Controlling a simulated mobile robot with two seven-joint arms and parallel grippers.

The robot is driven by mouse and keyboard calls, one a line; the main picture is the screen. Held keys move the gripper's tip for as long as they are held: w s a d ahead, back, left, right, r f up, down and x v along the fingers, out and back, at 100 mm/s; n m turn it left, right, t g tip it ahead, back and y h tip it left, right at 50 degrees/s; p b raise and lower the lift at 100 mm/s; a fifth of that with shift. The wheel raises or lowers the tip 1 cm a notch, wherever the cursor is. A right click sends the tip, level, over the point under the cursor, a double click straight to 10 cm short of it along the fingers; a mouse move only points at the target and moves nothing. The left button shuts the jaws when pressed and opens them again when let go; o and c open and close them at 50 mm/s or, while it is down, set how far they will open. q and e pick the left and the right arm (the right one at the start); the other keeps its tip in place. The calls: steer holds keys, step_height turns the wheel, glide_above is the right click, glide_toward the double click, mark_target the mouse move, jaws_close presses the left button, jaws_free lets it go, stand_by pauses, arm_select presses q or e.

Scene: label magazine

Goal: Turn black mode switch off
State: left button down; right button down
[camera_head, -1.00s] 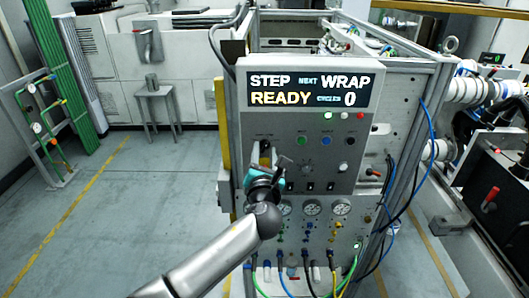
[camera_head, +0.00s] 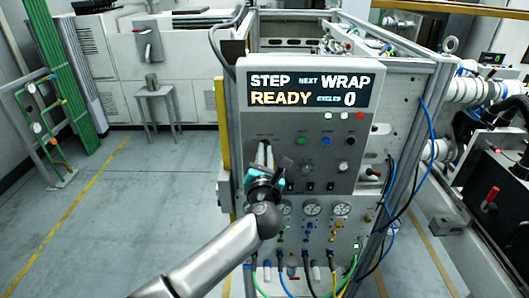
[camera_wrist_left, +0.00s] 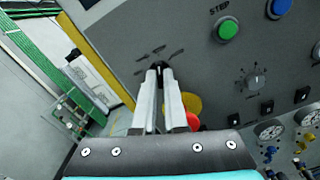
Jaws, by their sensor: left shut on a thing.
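The grey control panel (camera_head: 330,165) stands in front of me. My left gripper (camera_head: 265,148) reaches its left side in the head view. In the left wrist view the two pale fingers (camera_wrist_left: 160,75) are close together at the panel, shut on a small black switch (camera_wrist_left: 159,65) mostly hidden between their tips. Small printed labels fan out around it; I cannot read them or its exact setting. My right gripper is not in view.
The display (camera_head: 310,90) reads STEP, NEXT WRAP, READY, CYCLES 0. Gauges (camera_head: 312,208) and hoses sit below.

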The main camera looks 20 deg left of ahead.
arm_select(q)
steer(key=shift+n, duration=0.3)
steer(key=n, duration=0.3)
steer(key=shift+n, duration=0.4)
steer(key=n, duration=0.3)
steer(key=shift+n+b, duration=0.3)
steer(key=shift+b, duration=0.05)
steer(key=n+b, duration=0.1)
steer(key=n, duration=0.4)
steer(key=shift+f, duration=0.1)
steer(key=n+b, duration=0.1)
steer(key=n, duration=0.3)
steer(key=shift+n+b, duration=0.3)
steer(key=shift+b, duration=0.1)
steer(key=c, duration=1)
jaws_free()
steer(key=shift+o, duration=0.2)
